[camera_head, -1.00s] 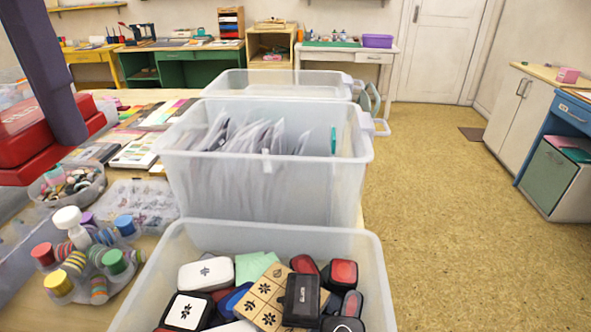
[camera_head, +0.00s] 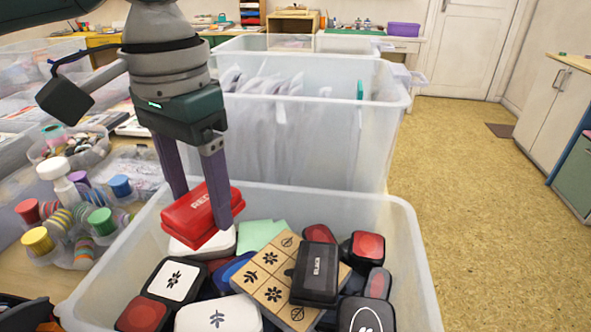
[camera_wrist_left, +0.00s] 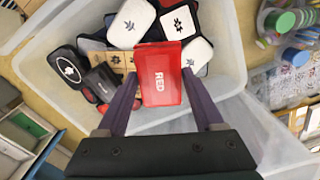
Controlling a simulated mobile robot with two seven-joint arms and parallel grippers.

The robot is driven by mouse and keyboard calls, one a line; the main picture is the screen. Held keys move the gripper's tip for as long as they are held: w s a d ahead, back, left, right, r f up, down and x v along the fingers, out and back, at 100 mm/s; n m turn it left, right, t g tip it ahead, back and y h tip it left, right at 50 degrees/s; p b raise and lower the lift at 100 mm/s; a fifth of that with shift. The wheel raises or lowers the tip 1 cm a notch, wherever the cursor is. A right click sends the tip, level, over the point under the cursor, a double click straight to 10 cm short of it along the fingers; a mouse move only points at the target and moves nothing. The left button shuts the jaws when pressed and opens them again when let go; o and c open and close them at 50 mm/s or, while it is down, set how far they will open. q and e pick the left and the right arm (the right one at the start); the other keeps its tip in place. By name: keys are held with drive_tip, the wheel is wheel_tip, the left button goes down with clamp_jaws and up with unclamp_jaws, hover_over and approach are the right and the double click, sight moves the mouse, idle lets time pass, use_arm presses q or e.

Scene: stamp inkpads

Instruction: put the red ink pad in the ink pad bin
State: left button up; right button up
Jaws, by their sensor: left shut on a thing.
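The red ink pad (camera_head: 188,216) is a flat red case with "RED" in white letters on its lid. My left gripper (camera_head: 203,208) is shut on it, with a purple finger on each side, and holds it tilted above the back left part of the bin. The pad also shows between the fingers in the left wrist view (camera_wrist_left: 161,90). The ink pad bin (camera_head: 418,255) is a clear open plastic tub holding several ink pads and stamps. The pad overlaps a white pad (camera_head: 215,243) in the view; I cannot tell whether they touch.
A taller clear bin with upright bags (camera_head: 300,140) stands right behind the ink pad bin. A wooden stamp block (camera_head: 270,265) and a black pad (camera_head: 316,272) lie inside. The floor at right is clear.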

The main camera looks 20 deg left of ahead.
sight(201, 201)
use_arm(q)
wheel_tip(201, 201, down, 8)
drive_tip(key=shift+f+b, duration=0.1)
drive_tip(key=shift+b, duration=0.65)
drive_tip(key=o, duration=1.4)
drive_tip(key=shift+f, duration=0.1)
wheel_tip(201, 201, up, 12)
drive_tip(key=shift+r+p, duration=0.15)
drive_tip(key=shift+p, duration=1.1)
